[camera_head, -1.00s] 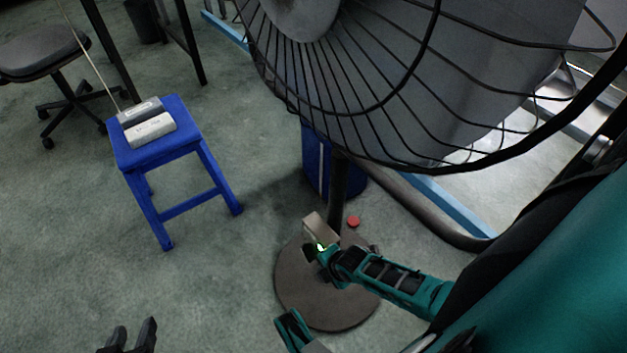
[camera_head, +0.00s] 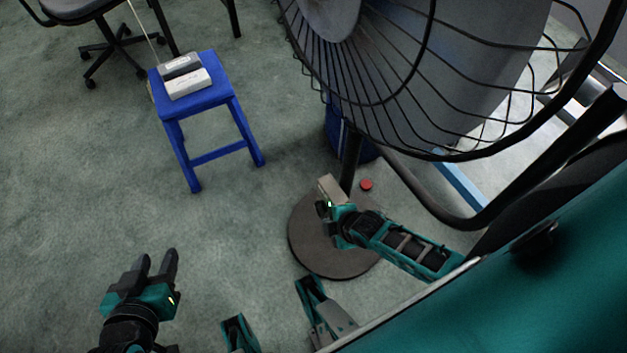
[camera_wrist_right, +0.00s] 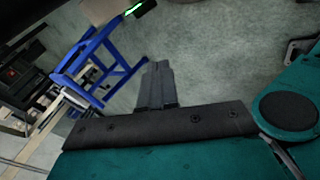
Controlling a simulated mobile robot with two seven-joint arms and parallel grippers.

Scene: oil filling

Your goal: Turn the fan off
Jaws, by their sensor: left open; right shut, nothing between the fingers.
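The fan (camera_head: 400,70) fills the upper right of the head view, its cage above a dark pole (camera_head: 351,160) and a round base (camera_head: 305,245) on the floor. A beige box (camera_head: 330,188) is low beside the pole, with a small green light near it. The box edge (camera_wrist_right: 98,10) seems to show at the top of the right wrist view. My right gripper is beside the box in the head view, its fingers mostly hidden there; the right wrist view shows its fingers (camera_wrist_right: 155,85) shut and empty. My left gripper (camera_head: 158,262) is open and empty over the floor at lower left.
A small red round thing (camera_head: 366,184) is near the fan's pole. A blue stool (camera_head: 212,98) carries a grey-white device (camera_head: 188,83) with a thin rod. A wheeled chair (camera_head: 75,12) is at upper left. Carpet between stool and fan base is clear.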

